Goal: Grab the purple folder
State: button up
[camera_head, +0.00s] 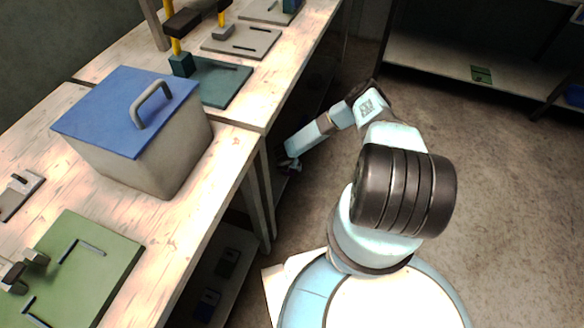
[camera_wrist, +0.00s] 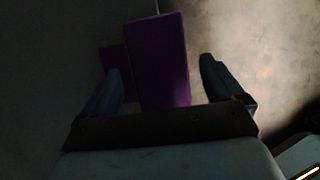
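The purple folder (camera_wrist: 158,62) shows in the wrist view as a dark purple upright block between the two fingers of my gripper (camera_wrist: 160,82). My gripper is open, with a finger on each side of the folder. The left finger is close to the folder's left side, and a gap shows between the folder and the right finger. I cannot tell whether either finger touches it. In the head view my gripper (camera_head: 290,165) is low beside the workbench edge, by the dark space under the bench. The folder cannot be made out in the head view.
The wooden workbench (camera_head: 232,160) stands left of my arm, with open shelving below. On it are a grey box with a blue lid (camera_head: 125,108), a green plate (camera_head: 90,265) and a teal plate (camera_head: 222,82). A low shelf (camera_head: 440,65) stands at the back right. The floor (camera_head: 510,200) at right is clear.

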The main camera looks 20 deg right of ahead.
jog(key=shift+d, duration=0.1)
jog(key=c, duration=1.1)
jog(key=shift+o, duration=0.2)
